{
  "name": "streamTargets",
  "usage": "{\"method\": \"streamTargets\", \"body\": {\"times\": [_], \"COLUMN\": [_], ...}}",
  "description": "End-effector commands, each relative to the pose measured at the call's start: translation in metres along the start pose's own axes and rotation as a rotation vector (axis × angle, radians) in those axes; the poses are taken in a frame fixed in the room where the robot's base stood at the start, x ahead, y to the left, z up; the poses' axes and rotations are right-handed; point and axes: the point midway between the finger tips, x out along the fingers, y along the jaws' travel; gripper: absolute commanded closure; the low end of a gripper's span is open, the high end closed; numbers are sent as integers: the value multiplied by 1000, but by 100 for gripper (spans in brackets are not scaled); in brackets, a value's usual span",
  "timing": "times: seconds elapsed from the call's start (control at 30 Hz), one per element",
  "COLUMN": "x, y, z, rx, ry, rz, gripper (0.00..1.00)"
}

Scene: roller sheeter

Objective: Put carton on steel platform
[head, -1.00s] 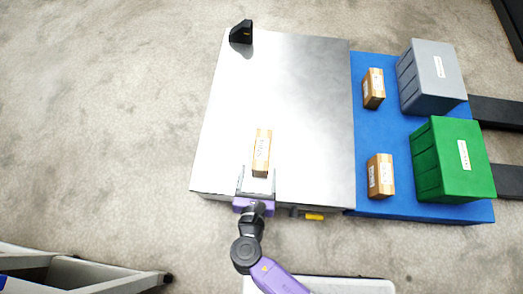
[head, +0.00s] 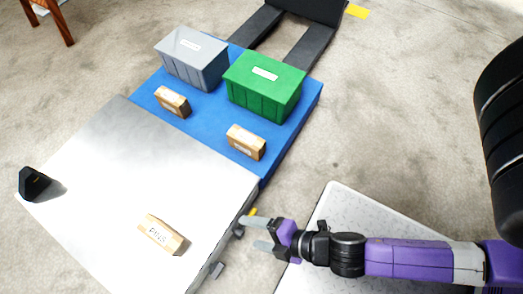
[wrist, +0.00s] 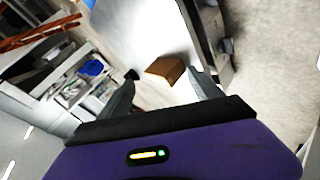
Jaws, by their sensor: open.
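The steel platform (head: 115,185) is a bright flat metal top at the lower left of the head view. A brown carton (head: 163,234) with a white printed label lies on it, near its front part. The carton also shows in the wrist view (wrist: 165,70), beyond my fingers. My gripper (head: 250,233) is open and empty, just off the platform's edge and apart from the carton. Two more brown cartons lie on the blue platform, one by the grey bin (head: 173,101) and one by the green bin (head: 247,142).
The blue platform (head: 208,122) adjoins the steel one and bears the grey bin (head: 190,60) and the green bin (head: 263,85). A black wedge-shaped piece (head: 33,183) stands at the steel platform's left corner. Open carpet (head: 400,150) lies to the right.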

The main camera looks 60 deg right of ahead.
Motion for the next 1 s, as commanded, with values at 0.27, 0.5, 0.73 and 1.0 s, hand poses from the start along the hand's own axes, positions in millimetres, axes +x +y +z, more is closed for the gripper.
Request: {"method": "streamTargets", "body": {"times": [0.27, 0.5, 0.73, 1.0], "x": [-121, -169, -172, -179], "y": [103, 156, 159, 168], "z": [4, 4, 4, -1], "rx": [856, 1170, 1193, 1190], "ry": [107, 193, 201, 201], "rz": [237, 365, 373, 372], "gripper": [26, 26, 26, 26]}}
